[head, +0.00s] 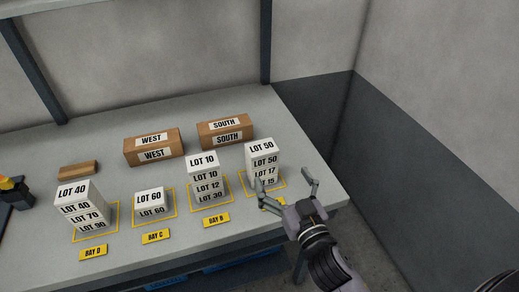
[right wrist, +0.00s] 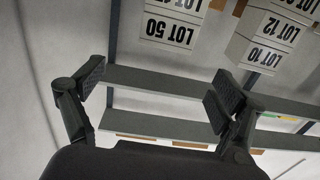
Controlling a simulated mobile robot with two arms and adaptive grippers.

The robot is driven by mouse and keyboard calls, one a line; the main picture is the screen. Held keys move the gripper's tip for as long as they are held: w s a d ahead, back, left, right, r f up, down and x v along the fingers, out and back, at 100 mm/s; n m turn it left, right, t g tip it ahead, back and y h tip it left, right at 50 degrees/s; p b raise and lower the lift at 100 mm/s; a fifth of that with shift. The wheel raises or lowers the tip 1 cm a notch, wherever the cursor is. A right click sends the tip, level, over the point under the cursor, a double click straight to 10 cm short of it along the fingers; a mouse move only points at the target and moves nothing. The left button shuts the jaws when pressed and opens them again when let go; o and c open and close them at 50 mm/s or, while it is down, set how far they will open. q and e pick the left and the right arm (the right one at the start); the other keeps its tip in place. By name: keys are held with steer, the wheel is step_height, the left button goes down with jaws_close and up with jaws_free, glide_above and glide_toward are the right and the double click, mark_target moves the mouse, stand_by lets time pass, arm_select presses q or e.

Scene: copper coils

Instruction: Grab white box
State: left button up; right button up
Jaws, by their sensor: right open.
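White boxes stand in stacks on the grey table. The right stack has the LOT 50 box (head: 261,149) on top, with LOT 17 and LOT 15 below. Left of it are the LOT 10 stack (head: 203,163), the low LOT 60 stack (head: 149,198) and the LOT 40 stack (head: 75,193). My right gripper (head: 284,182) is open and empty at the front right of the LOT 50 stack, partly covering its bay label. In the right wrist view, the LOT 50 box (right wrist: 172,25) shows upside down beyond the open fingers (right wrist: 156,88). My left gripper is not in view.
Brown boxes marked WEST (head: 153,147) and SOUTH (head: 225,132) stand behind the stacks. A small brown block (head: 78,169) lies at the back left. A dark item with orange and yellow (head: 14,188) is at the left edge. Table (head: 200,262) front is mostly clear.

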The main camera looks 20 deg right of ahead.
mark_target(266, 154)
steer(key=w, duration=0.2)
steer(key=w+p, duration=0.1)
steer(key=w, duration=0.4)
steer(key=shift+w+a, duration=0.1)
steer(key=shift+a, duration=0.15)
steer(key=w+p, duration=0.1)
steer(key=w, duration=0.1)
steer(key=w+a+p, duration=0.1)
steer(key=w, duration=0.1)
steer(key=shift+w+f, duration=0.15)
steer(key=shift+w, duration=0.4)
steer(key=shift+c, duration=0.4)
steer(key=c, duration=1.3)
